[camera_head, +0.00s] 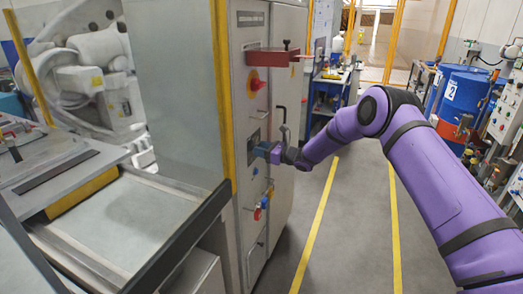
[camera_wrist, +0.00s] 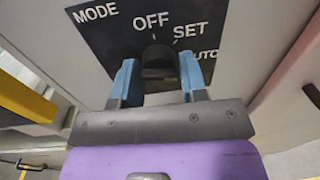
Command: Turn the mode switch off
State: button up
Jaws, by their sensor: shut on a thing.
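The mode switch is a dark knob (camera_wrist: 158,65) on a black plate (camera_wrist: 105,38) lettered MODE, OFF, SET and AUTO. In the wrist view the knob stands roughly upright below the OFF mark; its exact pointer direction is hard to read. My gripper (camera_wrist: 158,78) has its blue fingers on either side of the knob, shut on it. In the head view my gripper (camera_head: 270,152) is at the front of the grey cabinet (camera_head: 246,200), and it hides most of the switch. Part of the black plate (camera_head: 254,138) shows there.
Above the switch, a red bracket (camera_head: 268,58) juts from the cabinet, with a red knob on a yellow plate (camera_head: 256,84) under it. Small red and blue controls (camera_head: 262,208) sit below. Blue drums (camera_head: 458,92) stand at the right. The floor between yellow lines (camera_head: 350,215) is clear.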

jog(key=shift+n, duration=0.4)
jog(key=n, duration=1.3)
jog(key=n+g+y, duration=0.1)
jog(key=n, duration=0.5)
jog(key=shift+s+f, duration=0.1)
jog(key=shift+f, duration=0.15)
jog(key=shift+n, duration=0.5)
jog(key=o, duration=0.8)
jog(key=shift+r, duration=0.1)
